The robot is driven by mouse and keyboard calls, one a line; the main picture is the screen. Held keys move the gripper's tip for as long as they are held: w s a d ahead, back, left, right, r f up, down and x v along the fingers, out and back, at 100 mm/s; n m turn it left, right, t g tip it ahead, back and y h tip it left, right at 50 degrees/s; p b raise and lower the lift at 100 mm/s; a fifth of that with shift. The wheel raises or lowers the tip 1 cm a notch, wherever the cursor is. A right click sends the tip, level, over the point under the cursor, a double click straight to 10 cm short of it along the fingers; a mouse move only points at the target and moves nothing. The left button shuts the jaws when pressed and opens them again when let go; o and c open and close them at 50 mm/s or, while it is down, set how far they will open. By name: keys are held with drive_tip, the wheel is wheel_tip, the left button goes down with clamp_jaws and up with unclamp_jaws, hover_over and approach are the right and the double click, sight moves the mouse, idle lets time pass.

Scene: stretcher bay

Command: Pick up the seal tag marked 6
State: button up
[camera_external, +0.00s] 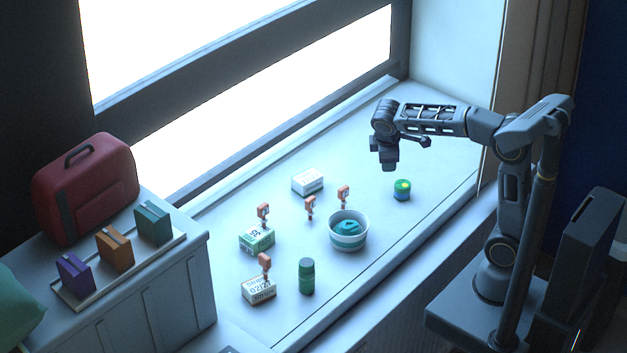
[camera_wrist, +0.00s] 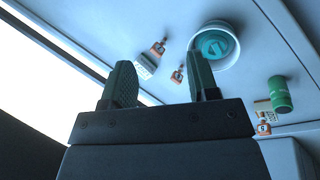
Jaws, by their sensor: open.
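Several orange seal tags stand on the pale ledge: one on the front white box (camera_external: 265,262), one on the green-marked box (camera_external: 263,211), and two on the ledge (camera_external: 310,205) (camera_external: 343,194) near the bowl. Their numbers are unreadable in the external view. In the wrist view, which looks upside down, the front-box tag (camera_wrist: 264,129) shows a digit like 9, which would be 6 upright. Two other tags (camera_wrist: 158,47) (camera_wrist: 178,74) have unclear digits. My gripper (camera_external: 389,164) is open and empty above the ledge, right of the tags; its fingers also show in the wrist view (camera_wrist: 160,82).
A striped bowl (camera_external: 348,241) with a teal thing inside stands between my gripper and the front tags. A green bottle (camera_external: 306,277), a white box (camera_external: 307,186) and a green-blue round item (camera_external: 402,190) are nearby. A red case (camera_external: 85,190) sits on the left cabinet.

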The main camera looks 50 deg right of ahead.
drive_tip(key=w+a+f+n+h, duration=0.2)
drive_tip(key=w+a+f+n, duration=0.15)
drive_tip(key=w, duration=0.45)
drive_tip(key=n+h+b, duration=0.3)
drive_tip(key=n+h, duration=0.4)
drive_tip(key=n, duration=0.1)
approach(309, 199)
drive_tip(key=x, duration=0.3)
drive_tip(key=shift+d+f, duration=0.25)
drive_tip(key=shift+d, duration=0.4)
drive_tip(key=shift+p+x, duration=0.65)
drive_tip(key=shift+x, duration=2.5)
drive_tip(key=shift+a, duration=0.1)
clamp_jaws()
